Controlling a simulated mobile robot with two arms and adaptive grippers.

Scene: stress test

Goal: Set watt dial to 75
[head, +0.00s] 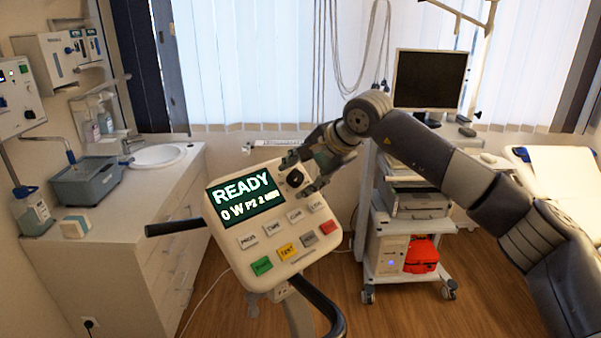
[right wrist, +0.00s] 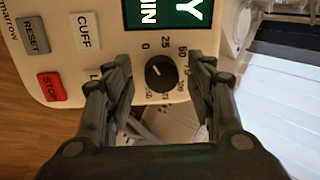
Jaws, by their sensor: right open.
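The watt dial (right wrist: 160,75) is a round black knob on the white console (head: 237,268). In the right wrist view its scale runs from 0 through 25, 50, 75 and 100 and beyond, and the short white mark seems to point toward 0. The console's screen (head: 243,196) reads "READY", "0 W" and "P2", with smaller text after it. My right gripper (right wrist: 160,62) is open, with one finger on each side of the dial and visible gaps between. In the head view it partly covers the dial's corner. My left gripper is out of view.
Several buttons, including a red one (head: 324,227) and a green one (head: 261,265), lie below the screen. Black handles (head: 176,228) stick out from the console. A cart (head: 407,262) with a monitor (head: 430,79) stands behind, and a counter (head: 98,240) is at left.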

